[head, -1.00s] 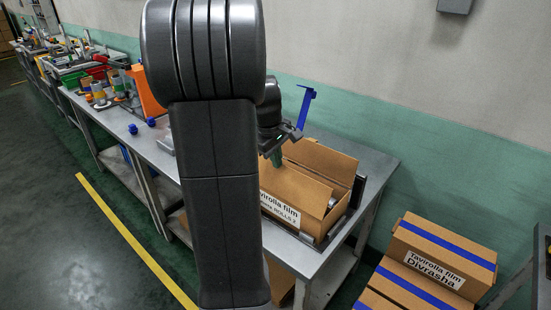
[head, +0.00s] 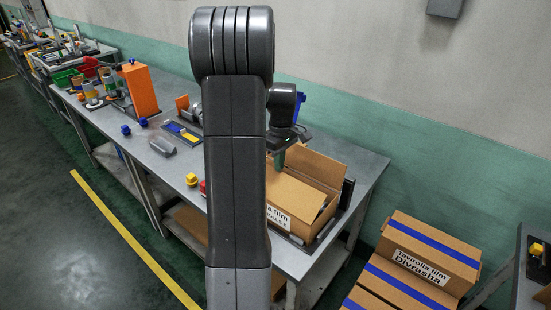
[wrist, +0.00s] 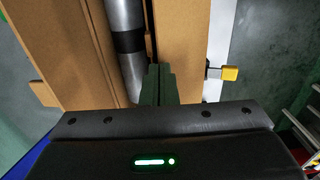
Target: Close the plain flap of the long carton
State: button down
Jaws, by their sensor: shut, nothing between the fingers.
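The long carton (head: 290,217) stands on the bench, its left end hidden behind my arm. Its back flap (head: 321,166) stands up and leans back. The near flap (head: 296,193) slopes over part of the opening. Which flap is the plain one I cannot tell. My gripper (head: 279,159) is shut and empty at the carton's left part, over the opening. In the wrist view its dark green fingertips (wrist: 158,84) are between a grey roll with a black band (wrist: 128,42) and a brown panel (wrist: 182,50). Contact with the panel is unclear.
A yellow knob (head: 192,180) and a red part lie on the bench left of the carton. A blue tray (head: 182,132) and an orange block (head: 141,90) are farther left. Closed cartons (head: 430,250) are stacked at the right. Wall runs behind the bench.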

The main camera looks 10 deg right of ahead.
jog(key=shift+w+d+f+b, duration=0.4)
jog(key=shift+d+f, duration=0.1)
jog(key=shift+f, duration=0.35)
jog(key=shift+w+d+f+b, duration=0.25)
jog(key=shift+w+d+f, duration=0.15)
jog(key=shift+f, duration=0.45)
jog(key=shift+w+d+f+b, duration=0.35)
jog(key=shift+d+f, duration=0.2)
jog(key=shift+f, duration=0.3)
